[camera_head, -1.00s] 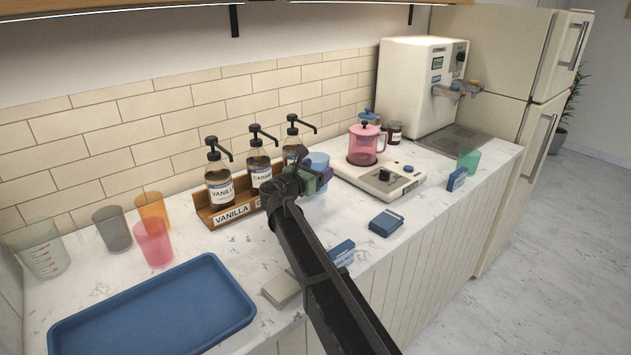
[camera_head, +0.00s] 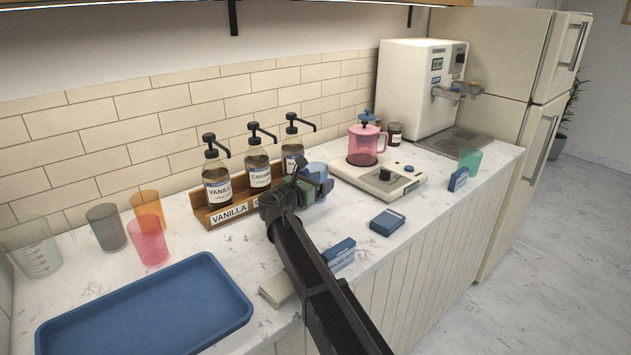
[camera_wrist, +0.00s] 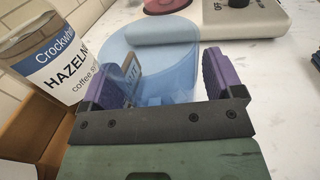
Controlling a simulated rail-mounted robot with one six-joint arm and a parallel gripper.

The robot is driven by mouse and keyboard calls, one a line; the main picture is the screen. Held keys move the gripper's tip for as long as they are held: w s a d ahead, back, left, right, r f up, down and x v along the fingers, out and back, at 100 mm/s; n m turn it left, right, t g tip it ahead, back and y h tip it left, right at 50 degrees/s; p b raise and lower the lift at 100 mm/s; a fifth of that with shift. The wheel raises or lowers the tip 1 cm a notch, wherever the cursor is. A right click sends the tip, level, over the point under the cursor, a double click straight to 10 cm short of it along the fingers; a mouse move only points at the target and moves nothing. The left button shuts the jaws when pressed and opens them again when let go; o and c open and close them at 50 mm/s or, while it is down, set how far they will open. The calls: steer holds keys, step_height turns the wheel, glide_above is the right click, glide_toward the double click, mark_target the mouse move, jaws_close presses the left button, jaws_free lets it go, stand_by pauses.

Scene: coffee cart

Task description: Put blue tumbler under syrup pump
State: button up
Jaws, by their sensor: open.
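The blue tumbler (camera_head: 316,170) is translucent and stands at the right end of the syrup rack, in front of the hazelnut bottle (camera_wrist: 62,55). That bottle's syrup pump (camera_head: 297,122) has its spout pointing right, above the tumbler's area. My gripper (camera_head: 318,187) is at the tumbler. In the wrist view the purple fingers (camera_wrist: 168,78) are open, one on each side of the tumbler (camera_wrist: 150,55), which looks about upright. I cannot tell whether a finger touches it. My gripper partly hides the tumbler's lower part and the bottle.
The wooden syrup rack (camera_head: 235,207) also holds vanilla (camera_head: 217,187) and caramel (camera_head: 259,172) bottles. Several other cups and a blue tray (camera_head: 150,312) are at the left. Small boxes (camera_head: 387,222) lie near the front edge.

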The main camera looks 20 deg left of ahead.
steer(key=shift+a+r, duration=0.15)
steer(key=shift+r, duration=0.25)
steer(key=v, duration=1.2)
steer(key=shift+f, duration=0.15)
